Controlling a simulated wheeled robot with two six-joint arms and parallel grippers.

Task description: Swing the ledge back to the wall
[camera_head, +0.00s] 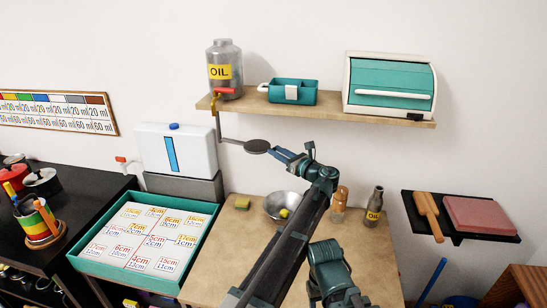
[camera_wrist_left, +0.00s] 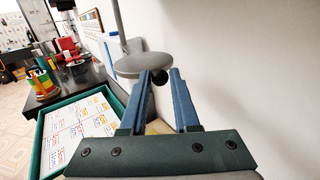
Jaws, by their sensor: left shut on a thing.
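The ledge is a small round grey disc (camera_head: 257,146) on a thin arm hanging from a vertical rod under the left end of the wall shelf. It stands out below the shelf. In the left wrist view the disc (camera_wrist_left: 138,65) lies just beyond the fingers, with a dark round knob (camera_wrist_left: 161,76) at its near edge. My left gripper (camera_head: 277,151) reaches up to the disc's right side, its blue fingers (camera_wrist_left: 160,78) shut on the knob.
The wooden shelf (camera_head: 310,110) above holds an oil can (camera_head: 225,72), a teal caddy (camera_head: 292,92) and a teal-fronted box (camera_head: 390,86). Below are a white tank (camera_head: 176,150), a metal bowl (camera_head: 283,205) and bottles on the counter (camera_head: 222,262). The white wall between shelf and counter is mostly clear.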

